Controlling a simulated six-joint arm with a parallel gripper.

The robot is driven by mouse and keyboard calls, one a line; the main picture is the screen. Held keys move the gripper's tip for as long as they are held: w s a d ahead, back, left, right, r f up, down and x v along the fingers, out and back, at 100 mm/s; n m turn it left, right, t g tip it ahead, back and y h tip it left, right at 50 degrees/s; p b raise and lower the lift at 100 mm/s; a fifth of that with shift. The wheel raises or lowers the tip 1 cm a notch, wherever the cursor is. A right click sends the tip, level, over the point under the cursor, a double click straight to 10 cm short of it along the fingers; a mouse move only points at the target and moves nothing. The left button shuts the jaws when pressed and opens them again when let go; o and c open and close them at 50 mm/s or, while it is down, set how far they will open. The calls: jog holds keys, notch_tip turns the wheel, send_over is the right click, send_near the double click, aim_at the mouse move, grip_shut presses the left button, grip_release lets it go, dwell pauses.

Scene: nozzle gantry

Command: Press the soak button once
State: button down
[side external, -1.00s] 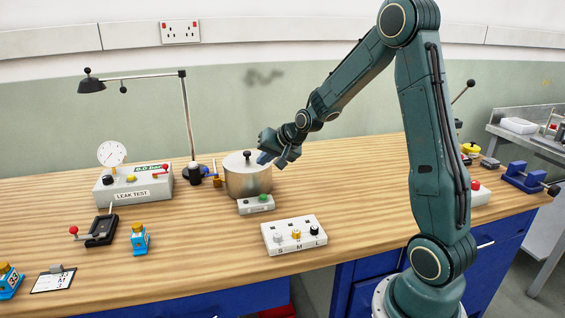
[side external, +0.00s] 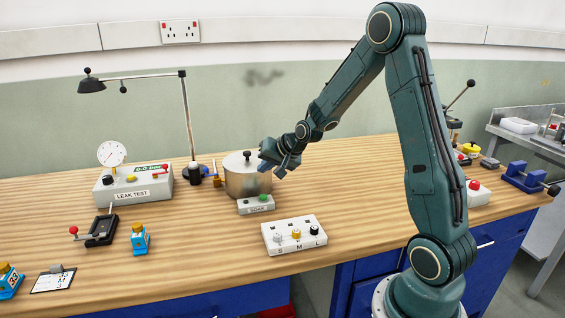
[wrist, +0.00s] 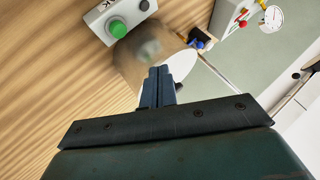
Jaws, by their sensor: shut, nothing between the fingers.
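The soak box is a small light-grey box (side external: 256,206) with a label on its front, on the bench just in front of a steel pot. Its green button (side external: 263,197) is on top towards the right. In the wrist view the green button (wrist: 118,29) shows at the upper left beside a smaller dark knob. The steel pot (side external: 245,184) has a lid with a black knob. My gripper (side external: 265,165) is above the pot's right side, behind and above the soak box, apart from the button. In the wrist view its fingers (wrist: 158,75) are together and empty.
A white block with S, M and L positions (side external: 295,236) stands in front of the soak box. A lamp (side external: 188,125) and the leak test box (side external: 132,187) are to the left. The bench between my arm and the pot is clear.

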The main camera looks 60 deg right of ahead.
send_over(266, 200)
jog(key=shift+f, duration=3.15)
jog(key=shift+f, duration=0.15)
jog(key=shift+f, duration=0.3)
jog(key=shift+f, duration=0.5)
dwell(0.7)
jog(key=shift+r, duration=0.95)
jog(key=shift+r, duration=2.5)
